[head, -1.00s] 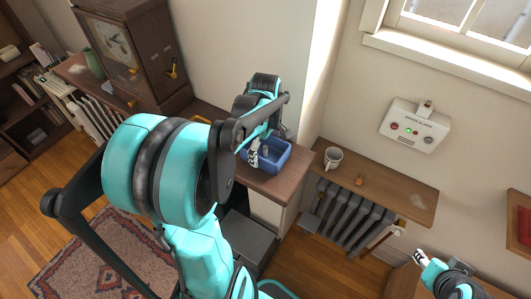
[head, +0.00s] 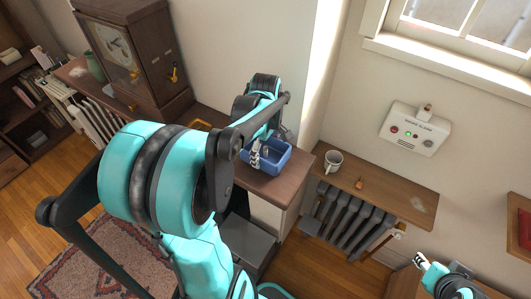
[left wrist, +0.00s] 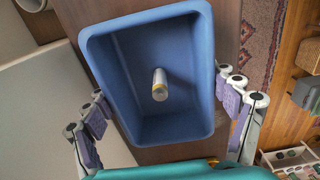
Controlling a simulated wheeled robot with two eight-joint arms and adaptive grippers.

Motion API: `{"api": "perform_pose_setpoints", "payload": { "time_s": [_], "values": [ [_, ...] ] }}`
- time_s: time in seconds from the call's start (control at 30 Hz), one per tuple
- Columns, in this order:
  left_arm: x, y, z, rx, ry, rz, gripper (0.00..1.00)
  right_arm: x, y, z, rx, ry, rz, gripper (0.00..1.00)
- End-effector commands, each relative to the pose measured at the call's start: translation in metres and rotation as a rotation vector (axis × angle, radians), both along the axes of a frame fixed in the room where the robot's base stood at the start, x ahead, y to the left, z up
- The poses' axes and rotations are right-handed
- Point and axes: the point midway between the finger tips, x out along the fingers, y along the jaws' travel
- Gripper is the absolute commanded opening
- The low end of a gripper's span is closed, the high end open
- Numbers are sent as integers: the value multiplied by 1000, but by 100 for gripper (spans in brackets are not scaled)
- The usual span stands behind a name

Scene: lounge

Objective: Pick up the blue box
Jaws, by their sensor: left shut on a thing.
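The blue box (head: 272,167) is an open-topped bin on the brown wooden ledge by the wall corner. In the left wrist view the blue box (left wrist: 145,30) fills the middle, and a small silver and yellow cylinder (left wrist: 160,84) lies inside it. My left gripper (head: 256,154) is at the box, with its fingers on opposite sides of it, shut on it; the fingers also show in the left wrist view (left wrist: 168,112). The head view does not show clearly whether the box is clear of the ledge. My right gripper (head: 421,260) is far off at lower right, its jaw state unclear.
A white mug (head: 333,161) and a small orange item (head: 360,183) stand on a wooden shelf (head: 400,196) above a radiator, right of the box. A wooden clock (head: 125,50) stands at the left. A wall alarm unit (head: 414,128) hangs above the shelf.

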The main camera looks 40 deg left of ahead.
Motion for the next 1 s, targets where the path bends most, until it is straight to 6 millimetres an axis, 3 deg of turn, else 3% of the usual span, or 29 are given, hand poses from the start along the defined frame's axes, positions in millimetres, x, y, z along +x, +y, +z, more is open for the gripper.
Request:
{"api": "perform_pose_setpoints", "payload": {
  "time_s": [0.27, 1.0],
  "values": [
    [0, -3, 31, 0, 0, -2, 45, 0, 0, 5, 0, 0, 0, 40],
    [1, -104, 89, 0, 0, -3, 45, 0, 0, 12, 0, 0, 0, 40]
  ]
}}
